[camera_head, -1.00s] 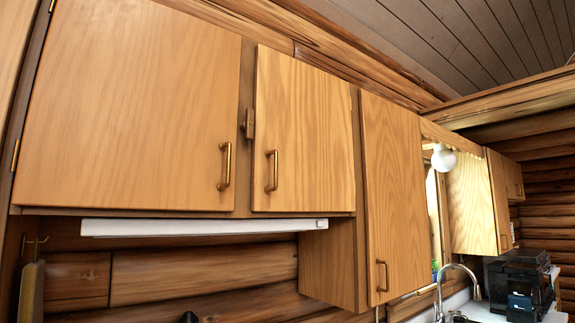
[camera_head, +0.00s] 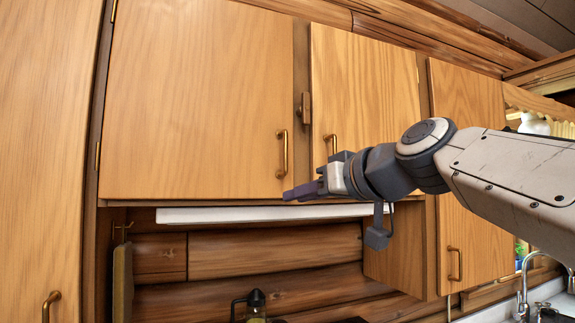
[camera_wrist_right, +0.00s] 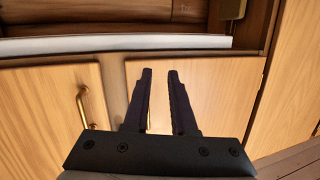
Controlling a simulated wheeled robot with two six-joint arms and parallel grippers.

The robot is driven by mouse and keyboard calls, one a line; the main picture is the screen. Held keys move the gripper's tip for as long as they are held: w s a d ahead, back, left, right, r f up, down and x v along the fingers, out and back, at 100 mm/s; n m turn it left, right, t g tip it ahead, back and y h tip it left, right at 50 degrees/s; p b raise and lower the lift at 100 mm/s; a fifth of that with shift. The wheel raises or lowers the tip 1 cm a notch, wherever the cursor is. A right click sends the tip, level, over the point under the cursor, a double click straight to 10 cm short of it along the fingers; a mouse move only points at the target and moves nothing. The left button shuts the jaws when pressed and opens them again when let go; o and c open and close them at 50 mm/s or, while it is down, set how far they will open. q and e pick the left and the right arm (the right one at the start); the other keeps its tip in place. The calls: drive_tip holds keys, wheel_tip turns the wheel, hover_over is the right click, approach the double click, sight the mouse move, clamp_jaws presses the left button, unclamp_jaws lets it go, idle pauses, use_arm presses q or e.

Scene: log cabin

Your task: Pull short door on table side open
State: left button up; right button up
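Two short wooden wall-cabinet doors hang side by side: a left one (camera_head: 190,90) and a narrower right one (camera_head: 370,80). Both look shut. The left door's brass handle (camera_head: 282,155) is near its lower right corner; the right door's handle (camera_head: 331,144) is near its lower left corner. My right gripper (camera_head: 290,193) comes in from the right, its fingertips just below the left door's handle in the picture. The right wrist view looks upside down. There the gripper (camera_wrist_right: 160,71) is open, its fingers parallel and empty. The right door's handle (camera_wrist_right: 82,107) stands left of them. My left gripper is out of view.
A tall door (camera_head: 40,120) with a low handle stands at the far left. A longer cabinet door (camera_head: 470,170) is at right. A white strip (camera_head: 230,214) runs under the short doors. A kettle-like item (camera_head: 255,303) and a faucet (camera_head: 525,285) are below.

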sight(287, 149)
wheel_tip(287, 149, up, 9)
drive_tip(key=d+t, duration=0.2)
drive_tip(key=d, duration=0.1)
drive_tip(key=shift+n, duration=0.3)
drive_tip(key=p+x, duration=0.2)
drive_tip(key=x, duration=0.1)
drive_tip(key=p+x, duration=0.2)
drive_tip(key=x, duration=0.1)
drive_tip(key=p+x, duration=0.1)
drive_tip(key=x, duration=0.2)
drive_tip(key=shift+a+r+p, duration=0.25)
drive_tip(key=shift+r+p, duration=0.05)
drive_tip(key=shift+p, duration=0.1)
drive_tip(key=shift+w+a+f, duration=0.1)
drive_tip(key=shift+w+a, duration=0.2)
drive_tip(key=shift+w, duration=0.1)
clamp_jaws()
